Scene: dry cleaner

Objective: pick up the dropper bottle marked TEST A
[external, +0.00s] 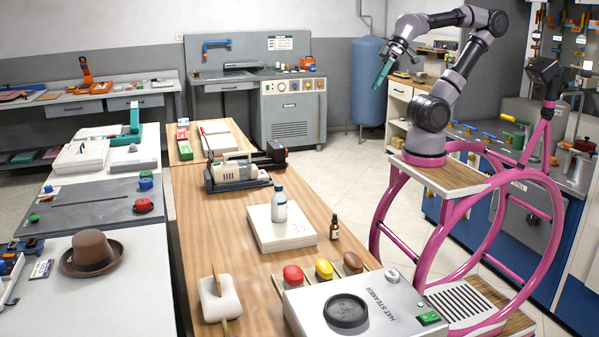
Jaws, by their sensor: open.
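A small dark amber bottle with a black dropper top (334,229) stands upright on the wooden bench, right of a white slab. It has a pale label whose text is too small to read. My gripper (384,72) is raised well above and behind the bench, far from the bottle, at the end of my bent arm. It is open and points down to the left. A green, elongated shape shows at its end; I cannot tell whether it is part of the gripper.
Red, yellow and brown pads (324,269) and a hat steamer (400,318) are in front. The bench (235,248) is clear left of the slab. A brown hat (91,254) lies on the left table.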

